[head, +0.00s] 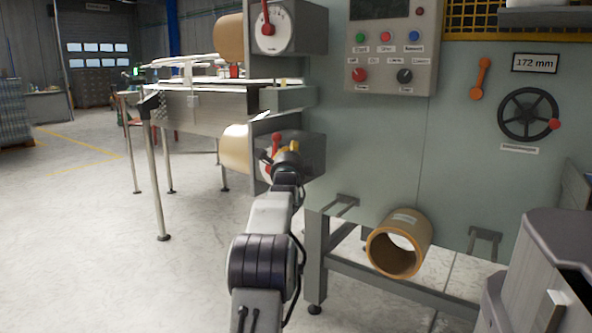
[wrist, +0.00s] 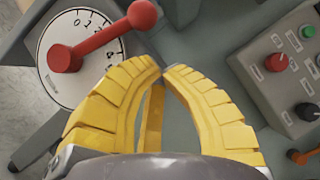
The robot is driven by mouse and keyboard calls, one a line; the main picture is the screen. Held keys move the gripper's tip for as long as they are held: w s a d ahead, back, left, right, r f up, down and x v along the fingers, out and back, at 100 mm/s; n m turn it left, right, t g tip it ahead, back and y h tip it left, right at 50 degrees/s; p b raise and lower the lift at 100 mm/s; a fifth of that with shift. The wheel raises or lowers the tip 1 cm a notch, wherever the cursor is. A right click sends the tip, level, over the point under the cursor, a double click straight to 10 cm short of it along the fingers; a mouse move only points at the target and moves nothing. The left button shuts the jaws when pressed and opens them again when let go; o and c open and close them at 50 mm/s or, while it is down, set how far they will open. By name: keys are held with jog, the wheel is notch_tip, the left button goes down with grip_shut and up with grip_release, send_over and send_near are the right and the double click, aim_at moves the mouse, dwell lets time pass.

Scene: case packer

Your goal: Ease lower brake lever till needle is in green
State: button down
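The lower brake unit (head: 313,158) is a grey box under the upper one, its dial partly hidden behind my arm in the head view. Its red lever (head: 276,142) shows just left of my gripper (head: 293,146). In the wrist view a white dial (wrist: 52,88) with numbers carries a red lever (wrist: 105,38) ending in a round knob, pointing up and right. My yellow gripper (wrist: 162,66) is right of and below that knob, apart from it. Its fingertips are together with nothing between them. I cannot make out a needle or green band.
The upper brake (head: 272,38) has its own red lever. A control panel (head: 392,45) with buttons and a black handwheel (head: 528,114) are to the right. A brown roll (head: 400,243) lies low on the machine frame. The floor at left is open.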

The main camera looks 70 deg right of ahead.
jog(key=r+p+v, duration=0.1)
jog(key=v, duration=0.8)
jog(key=shift+a, duration=0.35)
dwell(1.4)
